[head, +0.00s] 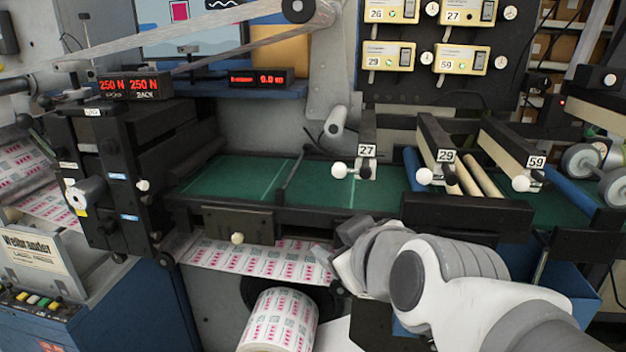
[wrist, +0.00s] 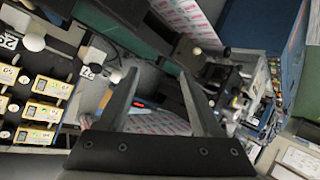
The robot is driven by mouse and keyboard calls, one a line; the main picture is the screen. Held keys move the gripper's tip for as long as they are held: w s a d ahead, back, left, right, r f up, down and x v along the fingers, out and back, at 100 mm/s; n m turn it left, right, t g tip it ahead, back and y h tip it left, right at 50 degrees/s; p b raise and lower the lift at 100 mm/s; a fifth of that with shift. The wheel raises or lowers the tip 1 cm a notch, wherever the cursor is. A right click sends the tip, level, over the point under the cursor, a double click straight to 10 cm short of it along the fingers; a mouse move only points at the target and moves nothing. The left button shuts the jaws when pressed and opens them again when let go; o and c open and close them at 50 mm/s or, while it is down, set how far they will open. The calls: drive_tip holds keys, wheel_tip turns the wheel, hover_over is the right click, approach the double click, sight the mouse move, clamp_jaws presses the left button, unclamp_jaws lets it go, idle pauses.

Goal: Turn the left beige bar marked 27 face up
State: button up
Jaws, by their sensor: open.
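The left bar marked 27 (head: 369,128) stands in the head view above the green bed, left of two similar bars. Its 27 tag is near its lower end, and a white ball knob (head: 339,170) sits to the tag's left. In the wrist view the 27 tag (wrist: 87,72) lies left of my fingers, with the knob beside it. My gripper (wrist: 160,74) is open, with nothing seen between its fingers. In the head view my gripper (head: 350,232) is low in front of the bed's edge, below the bar and apart from it; its fingertips are hard to make out.
Bars marked 29 (head: 437,140) and 59 (head: 512,150) with white knobs stand to the right, close to beige rollers. The green bed (head: 235,178) is clear on the left. A printed label roll (head: 280,320) hangs below. Numbered boxes (head: 390,55) are on the panel behind.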

sight(340, 171)
drive_tip(key=w+r+n+t+h+p, duration=0.1)
drive_tip(key=w+t, duration=0.1)
drive_tip(key=w, duration=0.2)
drive_tip(key=w+d+r+n+t+h+p, duration=0.1)
drive_tip(key=w+t, duration=0.1)
drive_tip(key=w, duration=0.2)
drive_tip(key=w+d+r+n+t+h+p, duration=0.1)
drive_tip(key=w, duration=0.3)
drive_tip(key=shift+w+n+t+h+p, duration=0.1)
drive_tip(key=shift+n+t+h+p, duration=0.2)
drive_tip(key=shift+t+p, duration=0.1)
drive_tip(key=w+p, duration=0.1)
drive_tip(key=w, duration=0.8)
drive_tip(key=shift+d+f, duration=0.2)
drive_tip(key=shift+f, duration=0.05)
clamp_jaws()
